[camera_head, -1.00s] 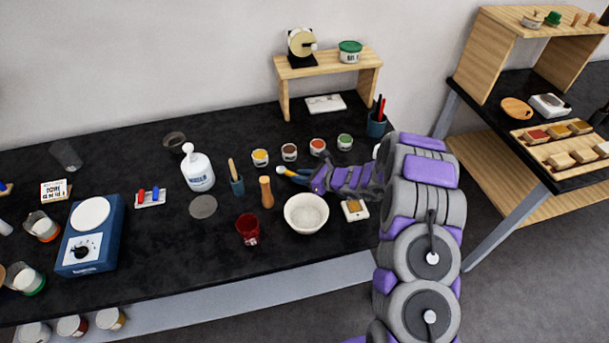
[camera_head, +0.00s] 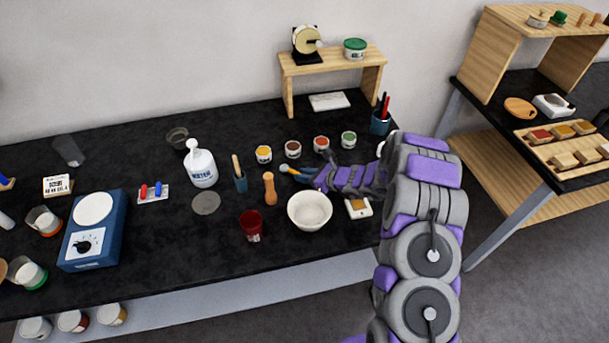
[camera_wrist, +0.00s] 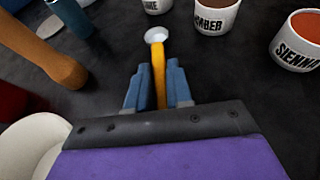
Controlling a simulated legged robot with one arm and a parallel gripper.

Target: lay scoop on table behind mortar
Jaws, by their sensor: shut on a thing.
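The scoop (camera_wrist: 158,62) has a yellow handle and a small pale bowl. My gripper (camera_wrist: 159,88) is shut on its handle, with a blue finger on each side, and the bowl points away from the wrist. In the head view the scoop (camera_head: 285,169) shows as a small yellow bit with a pale tip at the end of my gripper (camera_head: 302,174). The white mortar (camera_head: 309,211) stands in front of my gripper; its rim also shows at lower left in the wrist view (camera_wrist: 35,145). I cannot tell whether the scoop touches the table.
A wooden pestle (camera_head: 270,188) stands upright left of the mortar. Several pigment jars line up behind the gripper, including a yellow one (camera_head: 264,154) and a red one (camera_head: 321,143). A red cup (camera_head: 251,225) stands at front left.

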